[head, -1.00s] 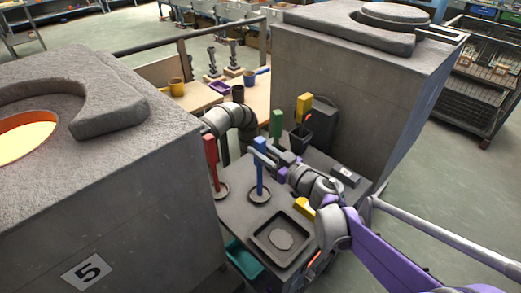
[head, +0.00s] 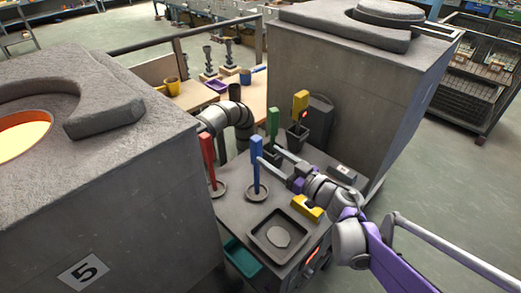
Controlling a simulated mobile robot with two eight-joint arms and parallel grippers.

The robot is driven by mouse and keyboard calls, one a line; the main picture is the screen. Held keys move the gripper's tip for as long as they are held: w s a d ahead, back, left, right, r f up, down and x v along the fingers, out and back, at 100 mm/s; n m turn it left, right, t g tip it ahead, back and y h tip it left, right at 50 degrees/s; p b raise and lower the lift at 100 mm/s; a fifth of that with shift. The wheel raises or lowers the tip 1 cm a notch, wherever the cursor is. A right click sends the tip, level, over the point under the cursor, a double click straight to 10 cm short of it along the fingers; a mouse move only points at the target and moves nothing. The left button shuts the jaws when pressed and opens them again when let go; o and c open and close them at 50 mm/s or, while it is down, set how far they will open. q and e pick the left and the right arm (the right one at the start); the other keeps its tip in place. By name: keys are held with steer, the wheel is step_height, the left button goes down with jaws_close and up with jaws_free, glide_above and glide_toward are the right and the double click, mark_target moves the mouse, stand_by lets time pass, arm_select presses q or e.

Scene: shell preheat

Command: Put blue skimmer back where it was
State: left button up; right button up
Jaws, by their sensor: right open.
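The blue skimmer (head: 257,153) stands upright, its lower end in a round dark dish (head: 266,194) on the grey cart top. My right gripper (head: 268,156) is open beside the skimmer's right side. Its fingers point left; one tip lies close to the blue handle, and I cannot tell whether it touches. Nothing is held between the fingers. My left gripper is not in view.
A red skimmer (head: 208,152) stands left in a similar dish. Green (head: 273,121) and yellow (head: 300,103) handles stand behind. A square tray (head: 256,238) and yellow block (head: 307,209) are in front. Large grey furnaces (head: 140,200) (head: 345,90) flank the cart.

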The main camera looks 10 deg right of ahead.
steer(key=s+d+r+m+t+h, duration=0.3)
steer(key=s+d+m+h, duration=0.2)
steer(key=d+h, duration=0.3)
steer(key=s+d+f+m+g+h, duration=0.3)
steer(key=s+d+f+h, duration=0.1)
steer(key=f+h, duration=0.1)
steer(key=s+a+f+g+y, duration=0.1)
steer(key=s+a+f+g, duration=0.2)
steer(key=s+f, duration=0.2)
steer(key=s+a+f+n+g+y, duration=0.1)
steer(key=s+a+f+g, duration=0.2)
steer(key=s+f, duration=0.2)
steer(key=s+a+f+g+y, duration=0.1)
steer(key=s+a+f+g, duration=0.2)
steer(key=s, duration=0.5)
step_height(320, 180, down, 2)
steer(key=shift+g, duration=0.5)
steer(key=shift+s, duration=0.1)
